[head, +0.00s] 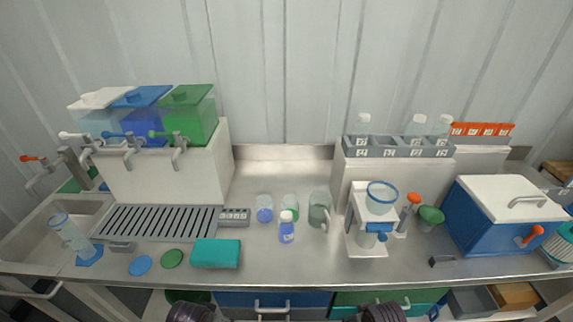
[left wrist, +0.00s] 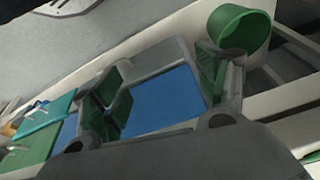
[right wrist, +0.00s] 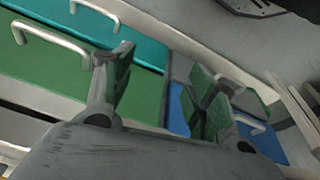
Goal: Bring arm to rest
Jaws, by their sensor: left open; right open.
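My left gripper (left wrist: 165,90) is open in the left wrist view, with nothing between its fingers. A blue drawer front shows behind it. My right gripper (right wrist: 165,95) is open and empty in the right wrist view, in front of green and blue drawer fronts. In the head view only dark parts of my two arms show at the bottom edge, below the counter's front edge. The fingertips are hidden there. Both grippers appear apart from the drawers and handles.
The steel counter (head: 270,272) carries bottles, beakers, a teal block (head: 216,253), a filter stand (head: 366,225) and a blue cooler (head: 495,220). Below are a blue drawer (head: 300,300), green drawer (head: 350,298) with bar handles, and a green bin (left wrist: 240,28). Floor beside the drawers looks clear.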

